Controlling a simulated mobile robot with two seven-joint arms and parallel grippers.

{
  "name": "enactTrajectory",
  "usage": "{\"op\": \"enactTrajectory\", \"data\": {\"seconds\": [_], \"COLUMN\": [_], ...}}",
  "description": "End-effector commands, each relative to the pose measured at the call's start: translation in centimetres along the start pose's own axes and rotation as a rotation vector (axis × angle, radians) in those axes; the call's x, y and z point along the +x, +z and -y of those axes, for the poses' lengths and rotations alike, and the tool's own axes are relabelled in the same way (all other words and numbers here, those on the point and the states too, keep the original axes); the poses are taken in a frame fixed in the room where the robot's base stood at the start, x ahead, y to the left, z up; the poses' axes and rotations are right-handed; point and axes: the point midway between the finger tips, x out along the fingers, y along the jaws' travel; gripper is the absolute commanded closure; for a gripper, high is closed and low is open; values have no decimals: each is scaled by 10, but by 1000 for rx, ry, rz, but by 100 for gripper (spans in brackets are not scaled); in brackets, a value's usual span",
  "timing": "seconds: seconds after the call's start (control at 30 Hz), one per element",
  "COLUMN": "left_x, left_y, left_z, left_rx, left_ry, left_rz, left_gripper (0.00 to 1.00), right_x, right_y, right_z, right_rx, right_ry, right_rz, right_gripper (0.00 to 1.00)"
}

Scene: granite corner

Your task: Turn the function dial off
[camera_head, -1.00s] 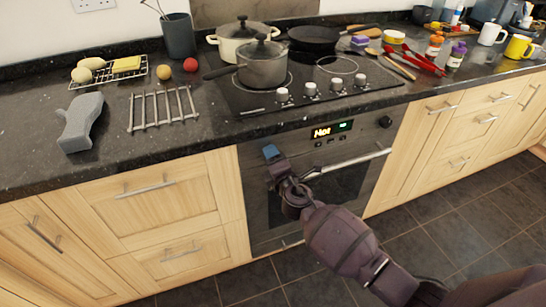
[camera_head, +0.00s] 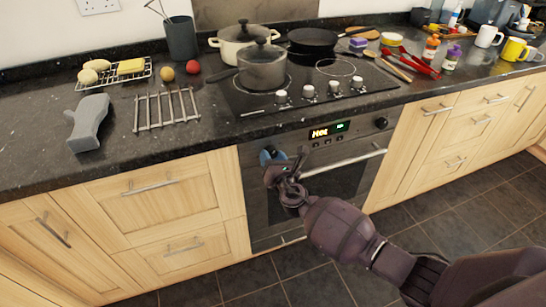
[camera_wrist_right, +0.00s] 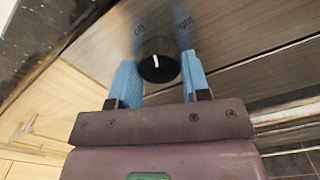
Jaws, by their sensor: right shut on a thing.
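The function dial (camera_wrist_right: 158,68) is a round black knob with a white pointer mark, on the brushed-metal oven panel. The word "Off" is printed above left of it and "light" above right. The pointer tilts slightly left of straight up in the right wrist view; I cannot tell exactly which label it lines up with. My right gripper (camera_head: 269,156) is shut on the dial at the left end of the panel, with its blue fingers on either side. In the head view the gripper hides the dial. My left gripper is not in view.
The oven display (camera_head: 330,131) is lit above the oven handle (camera_head: 345,161). Another black dial (camera_head: 381,123) is at the panel's right end. The hob (camera_head: 300,95) above holds a grey pot (camera_head: 262,68). The floor before the oven is clear.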

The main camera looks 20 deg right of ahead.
Motion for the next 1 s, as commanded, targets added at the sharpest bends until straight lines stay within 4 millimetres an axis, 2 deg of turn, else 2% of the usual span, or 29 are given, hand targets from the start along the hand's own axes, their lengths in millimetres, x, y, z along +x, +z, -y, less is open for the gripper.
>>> {"op": "enactTrajectory", "data": {"seconds": [0.2, 0.43, 1.0], "left_x": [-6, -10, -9], "left_y": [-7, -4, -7], "left_z": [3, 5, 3], "left_rx": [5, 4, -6], "left_ry": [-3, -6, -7], "left_rz": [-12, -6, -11], "left_gripper": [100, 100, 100], "right_x": [0, 0, 0], "right_y": [2, 1, 0], "right_z": [0, 1, 2], "right_rx": [-176, -306, -392], "right_ry": [0, 0, 0], "right_rz": [1, 0, 0], "right_gripper": [80, 80, 80]}}
